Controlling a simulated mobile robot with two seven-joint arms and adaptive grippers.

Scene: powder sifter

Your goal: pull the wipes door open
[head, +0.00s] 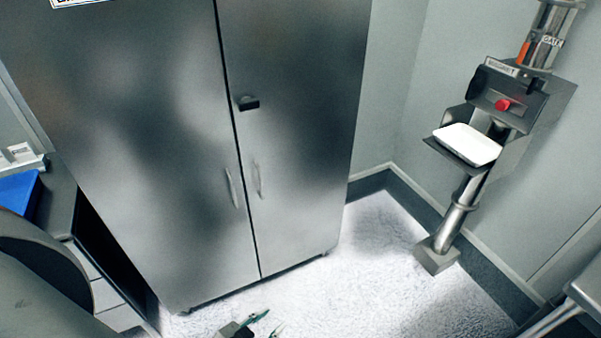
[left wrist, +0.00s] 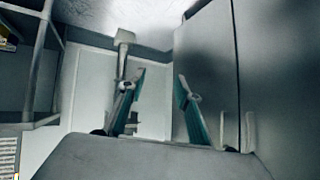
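A tall steel cabinet with two doors stands in the head view. Its left door (head: 130,150) and right door (head: 295,120) are both shut, each with a slim upright handle near the middle seam: the left handle (head: 232,188) and the right handle (head: 258,179). A sign at the top left is cut off, so I cannot tell which door is the wipes door. My left gripper (head: 272,322) is low in front of the cabinet, apart from the handles. In the left wrist view its teal fingers (left wrist: 158,85) are spread and empty, with the cabinet (left wrist: 205,70) to the right. My right gripper is not seen.
A black latch or lock (head: 249,103) sits on the right door. A steel wall post with a red button (head: 503,104) and a white tray (head: 467,143) stands at the right. A blue item (head: 18,190) lies on a counter at the left. Floor before the cabinet (head: 370,270) is clear.

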